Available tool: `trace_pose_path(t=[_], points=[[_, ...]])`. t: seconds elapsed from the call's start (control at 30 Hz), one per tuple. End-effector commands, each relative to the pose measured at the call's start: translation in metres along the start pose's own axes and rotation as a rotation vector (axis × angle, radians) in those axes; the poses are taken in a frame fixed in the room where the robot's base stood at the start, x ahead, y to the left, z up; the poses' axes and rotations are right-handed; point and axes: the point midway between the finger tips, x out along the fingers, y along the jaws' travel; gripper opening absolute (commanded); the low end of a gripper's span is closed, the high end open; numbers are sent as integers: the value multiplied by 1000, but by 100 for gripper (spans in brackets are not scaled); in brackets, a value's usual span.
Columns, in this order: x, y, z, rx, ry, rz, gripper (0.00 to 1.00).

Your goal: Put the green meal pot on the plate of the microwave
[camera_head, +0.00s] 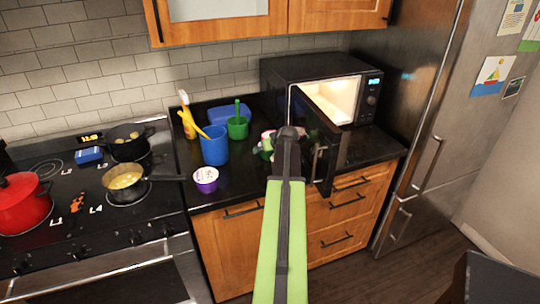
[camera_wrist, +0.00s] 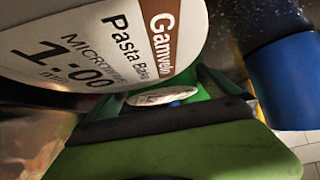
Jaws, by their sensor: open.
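A small green and white pot (camera_head: 266,146), which looks like the green meal pot, stands on the dark counter, partly hidden behind my gripper (camera_head: 287,133). In the wrist view a white pot label (camera_wrist: 85,45) reading "Pasta Bake" and "Microwave 1:00" fills the upper left, very close to the camera. My gripper is open, beside the pot; whether it touches the pot I cannot tell. The black microwave (camera_head: 310,75) stands at the back right, with its door (camera_head: 322,135) swung open toward the front. Its inside (camera_head: 338,97) is lit; the plate is not clearly visible.
A blue cup (camera_head: 215,147), a green cup (camera_head: 238,127) and a purple pot (camera_head: 205,178) stand left of my gripper. The stove holds a pan (camera_head: 124,182) and a red pot (camera_head: 22,205). The open door stands close to my arm's right. The fridge (camera_head: 425,120) is further right.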

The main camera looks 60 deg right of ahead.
Motion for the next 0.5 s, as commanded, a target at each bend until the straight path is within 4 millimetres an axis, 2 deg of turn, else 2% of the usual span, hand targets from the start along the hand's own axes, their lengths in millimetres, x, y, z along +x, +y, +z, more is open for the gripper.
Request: trace_pose_path(t=[0.17, 0.5], points=[[-1, 0, -1, 0, 0, 0, 100], [-1, -1, -1, 0, 0, 0, 56]])
